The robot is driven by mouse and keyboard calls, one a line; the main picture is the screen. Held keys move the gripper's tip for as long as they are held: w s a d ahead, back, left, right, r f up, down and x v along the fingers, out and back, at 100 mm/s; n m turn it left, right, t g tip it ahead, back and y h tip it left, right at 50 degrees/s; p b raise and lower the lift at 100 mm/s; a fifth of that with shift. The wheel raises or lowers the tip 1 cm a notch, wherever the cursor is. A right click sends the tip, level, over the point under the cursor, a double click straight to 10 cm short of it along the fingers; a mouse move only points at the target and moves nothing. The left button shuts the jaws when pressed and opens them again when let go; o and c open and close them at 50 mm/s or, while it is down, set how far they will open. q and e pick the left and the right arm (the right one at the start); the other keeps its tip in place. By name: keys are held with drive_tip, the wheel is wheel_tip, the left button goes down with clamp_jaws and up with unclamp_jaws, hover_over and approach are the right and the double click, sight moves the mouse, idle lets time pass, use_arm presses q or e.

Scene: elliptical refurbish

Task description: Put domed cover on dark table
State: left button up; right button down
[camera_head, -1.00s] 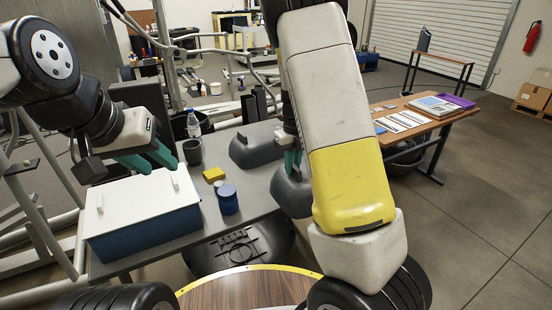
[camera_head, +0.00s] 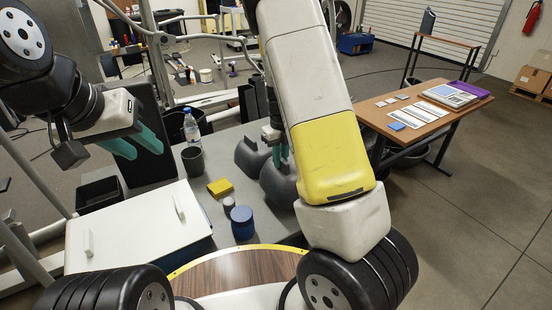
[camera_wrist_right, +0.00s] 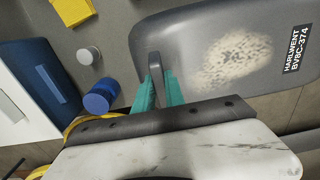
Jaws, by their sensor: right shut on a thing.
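The domed cover (camera_head: 278,186) is dark grey and partly hidden behind my right arm in the head view. In the right wrist view the cover (camera_wrist_right: 190,60) shows a speckled worn patch, a label and a raised handle. My right gripper (camera_wrist_right: 158,85) has its teal fingers shut on this handle; it also shows in the head view (camera_head: 277,155). A similar grey shape (camera_head: 250,157) lies just left of the cover. The dark grey table (camera_head: 222,165) is under them; contact with the held cover cannot be told. My left gripper (camera_head: 138,146) is open and empty above the table's left part.
On the table are a blue box with a white lid (camera_head: 130,232), a blue tin (camera_head: 242,222), a small grey jar (camera_head: 229,204), a yellow block (camera_head: 220,187), a dark cup (camera_head: 192,160) and a bottle (camera_head: 191,127). A wooden table (camera_head: 440,115) stands right.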

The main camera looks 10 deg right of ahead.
sight(280, 172)
drive_tip(key=shift+f, duration=2.65)
drive_tip(key=c, duration=1.4)
unclamp_jaws()
